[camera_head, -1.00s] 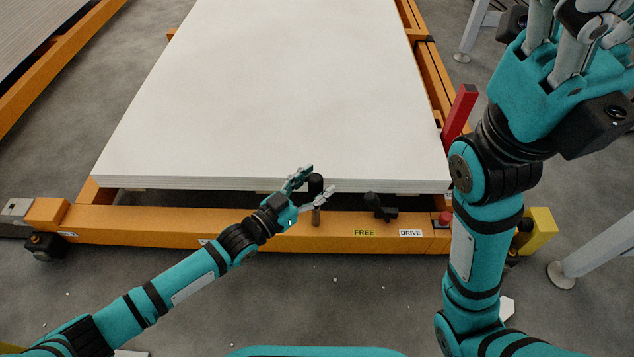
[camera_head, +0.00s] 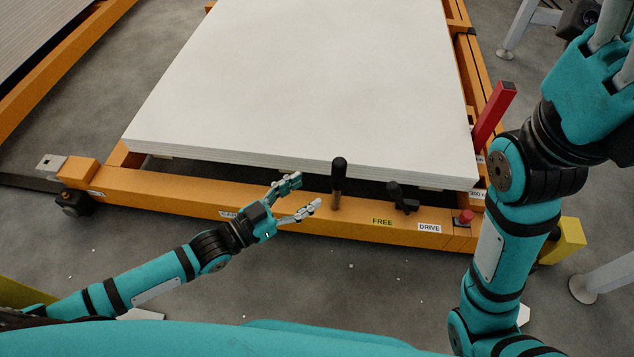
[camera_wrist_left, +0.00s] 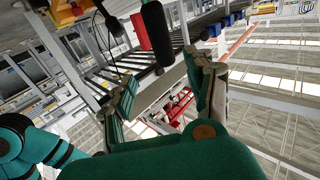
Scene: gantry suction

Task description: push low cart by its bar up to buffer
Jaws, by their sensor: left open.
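The low cart is an orange frame carrying a stack of white boards (camera_head: 300,80). Its orange front bar (camera_head: 150,192) runs across the head view, with FREE and DRIVE labels. An upright black-handled post (camera_head: 338,180) rises from the bar. My left gripper (camera_head: 308,194) is open and empty just left of this post, apart from it. In the left wrist view the black handle (camera_wrist_left: 155,30) stands beyond the spread fingers (camera_wrist_left: 165,95). My right gripper (camera_head: 610,70) is raised at the upper right, its fingertips cut off by the frame. I cannot pick out the buffer.
A black lever (camera_head: 403,198) and a red button (camera_head: 465,216) sit on the bar's right part. A red post (camera_head: 495,115) and a yellow block (camera_head: 563,240) are at the right. Another orange frame (camera_head: 70,60) stands at left. Grey floor lies in front.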

